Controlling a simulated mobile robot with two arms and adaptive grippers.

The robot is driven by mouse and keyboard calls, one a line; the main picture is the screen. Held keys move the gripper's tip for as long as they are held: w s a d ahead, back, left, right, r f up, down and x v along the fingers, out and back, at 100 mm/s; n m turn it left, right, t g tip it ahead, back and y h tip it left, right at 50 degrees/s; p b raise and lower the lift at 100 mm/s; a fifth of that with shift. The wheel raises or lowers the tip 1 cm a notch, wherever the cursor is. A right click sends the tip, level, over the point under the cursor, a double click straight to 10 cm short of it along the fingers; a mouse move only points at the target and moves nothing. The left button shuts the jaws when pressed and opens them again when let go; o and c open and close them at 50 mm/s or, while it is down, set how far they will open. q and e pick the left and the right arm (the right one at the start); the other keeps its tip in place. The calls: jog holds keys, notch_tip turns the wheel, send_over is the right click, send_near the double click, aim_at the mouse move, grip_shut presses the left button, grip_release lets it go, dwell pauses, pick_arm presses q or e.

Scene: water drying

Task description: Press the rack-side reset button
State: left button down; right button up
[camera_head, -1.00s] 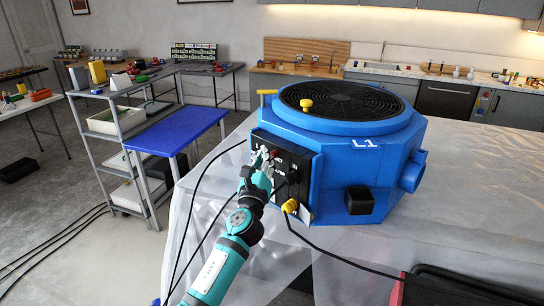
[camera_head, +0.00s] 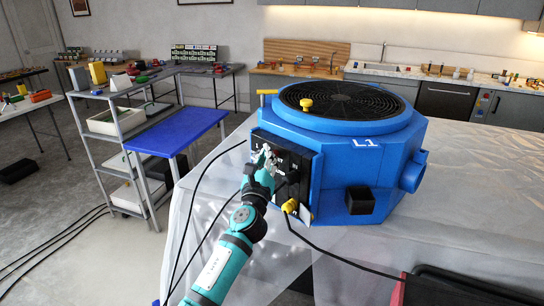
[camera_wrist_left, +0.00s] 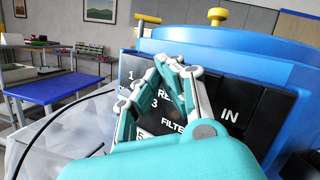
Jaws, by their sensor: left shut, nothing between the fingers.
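A blue machine marked L1 (camera_head: 335,150) stands on the covered table, with a black control panel (camera_head: 300,160) on its left face. My left gripper (camera_head: 266,153) is at the upper left part of this panel, shut and empty. In the left wrist view, the fingers of my left gripper (camera_wrist_left: 173,66) close together in front of the panel (camera_wrist_left: 245,100). White lettering beginning "RE" and "FILTE", and the word "IN", shows around them. The reset button itself is hidden behind the fingers. I cannot tell whether the fingertips touch the panel. My right gripper is not in view.
A black box (camera_head: 360,200) juts from the machine's front. A blue side table (camera_head: 178,130) and a grey shelf rack (camera_head: 118,125) stand to the left. Cables hang beside my left arm.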

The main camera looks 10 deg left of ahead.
pick_arm(q)
jog(key=shift+s+a+p, duration=0.5)
jog(key=shift+s+p, duration=0.05)
jog(key=shift+s, duration=0.2)
jog(key=s+a+p, duration=0.1)
jog(key=s, duration=0.1)
jog(key=s+a+p, duration=0.1)
jog(key=s+a, duration=0.1)
dwell(0.5)
jog(key=shift+f, duration=0.15)
dwell(0.4)
